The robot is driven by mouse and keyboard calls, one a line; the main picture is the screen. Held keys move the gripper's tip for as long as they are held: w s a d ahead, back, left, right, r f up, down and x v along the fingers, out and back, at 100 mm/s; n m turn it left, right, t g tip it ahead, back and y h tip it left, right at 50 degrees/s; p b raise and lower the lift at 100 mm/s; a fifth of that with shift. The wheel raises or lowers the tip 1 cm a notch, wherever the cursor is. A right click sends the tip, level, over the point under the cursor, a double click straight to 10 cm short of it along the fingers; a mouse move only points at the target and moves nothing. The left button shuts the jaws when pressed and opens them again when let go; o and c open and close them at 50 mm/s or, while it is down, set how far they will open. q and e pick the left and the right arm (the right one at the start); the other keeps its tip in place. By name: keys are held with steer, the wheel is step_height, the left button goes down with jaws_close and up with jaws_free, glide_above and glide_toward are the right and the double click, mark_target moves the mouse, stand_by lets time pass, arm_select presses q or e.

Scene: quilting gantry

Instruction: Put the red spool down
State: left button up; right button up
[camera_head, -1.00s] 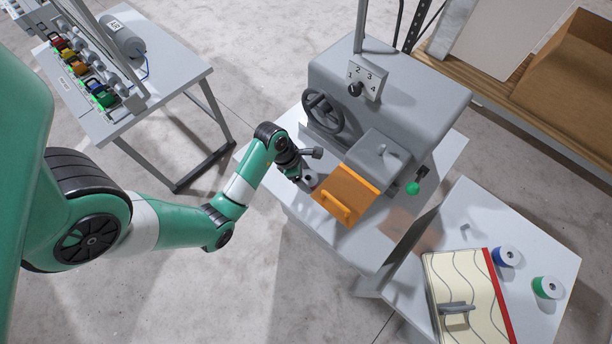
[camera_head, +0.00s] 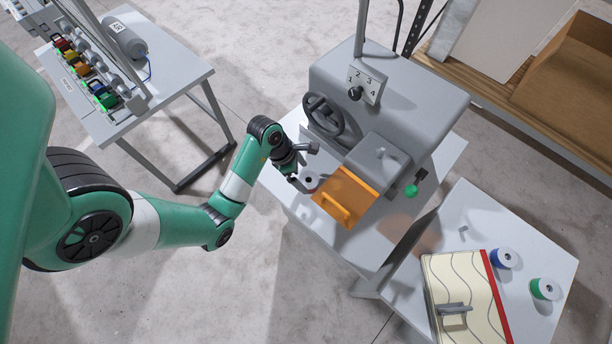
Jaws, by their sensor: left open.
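The red spool (camera_head: 310,181) sits on the grey machine table, just left of the orange flap. Its pale top with a dark centre hole shows, with only a little red at its side. My left gripper (camera_head: 304,167) is open beside the spool, on its upper-left side. One finger reaches close to the spool; I cannot tell whether they touch. My right gripper is not in view.
The grey machine with a handwheel (camera_head: 324,115) and the orange flap (camera_head: 346,197) stand close to my gripper. A side table holds a blue spool (camera_head: 504,258), a green spool (camera_head: 545,289) and a quilted panel (camera_head: 462,285). A rack table (camera_head: 175,75) is at upper left.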

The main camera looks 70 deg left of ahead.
arm_select(q)
steer(key=p+v, duration=0.5)
steer(key=v, duration=0.3)
steer(key=shift+r, duration=0.2)
steer(key=shift+s, duration=0.1)
